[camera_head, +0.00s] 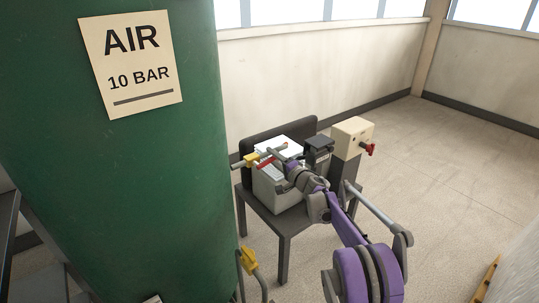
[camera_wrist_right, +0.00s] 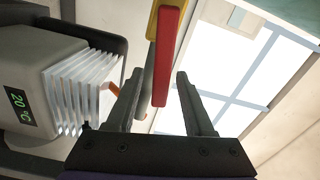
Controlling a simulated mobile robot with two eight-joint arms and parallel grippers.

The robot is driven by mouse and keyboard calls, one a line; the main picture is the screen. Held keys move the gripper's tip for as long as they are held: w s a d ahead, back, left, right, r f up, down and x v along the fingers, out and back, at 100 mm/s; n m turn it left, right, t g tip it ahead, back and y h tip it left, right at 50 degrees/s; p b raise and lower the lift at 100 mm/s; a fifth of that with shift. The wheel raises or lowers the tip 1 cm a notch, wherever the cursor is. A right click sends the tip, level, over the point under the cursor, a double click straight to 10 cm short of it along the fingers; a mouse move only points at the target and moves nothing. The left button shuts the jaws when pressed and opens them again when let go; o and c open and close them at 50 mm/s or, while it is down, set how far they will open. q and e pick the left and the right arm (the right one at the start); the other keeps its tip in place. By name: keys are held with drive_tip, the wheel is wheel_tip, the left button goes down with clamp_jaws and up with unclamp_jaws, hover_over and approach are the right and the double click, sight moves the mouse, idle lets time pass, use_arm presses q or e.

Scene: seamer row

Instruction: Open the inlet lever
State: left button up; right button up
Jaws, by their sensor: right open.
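A red lever (camera_head: 264,163) with a yellow part (camera_head: 251,160) beside it sits on a grey pipe near the green tank. My right gripper (camera_head: 277,156) is at the lever's right end, above a pale machine. In the right wrist view the red lever (camera_wrist_right: 169,50) runs down into the space between the open fingers of my right gripper (camera_wrist_right: 159,76). The yellow part (camera_wrist_right: 153,20) shows at the top. I cannot tell whether a finger touches the lever. My left gripper is out of view.
The green tank (camera_head: 110,180) marked AIR 10 BAR fills the left. The pale finned machine (camera_head: 272,188) stands on a dark table (camera_head: 285,222). A cream box (camera_head: 352,138) with a red knob stands behind right. Another yellow handle (camera_head: 248,260) is low down.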

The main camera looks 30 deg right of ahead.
drive_tip(key=s+d, duration=0.1)
drive_tip(key=s, duration=0.7)
drive_tip(key=shift+p, duration=0.45)
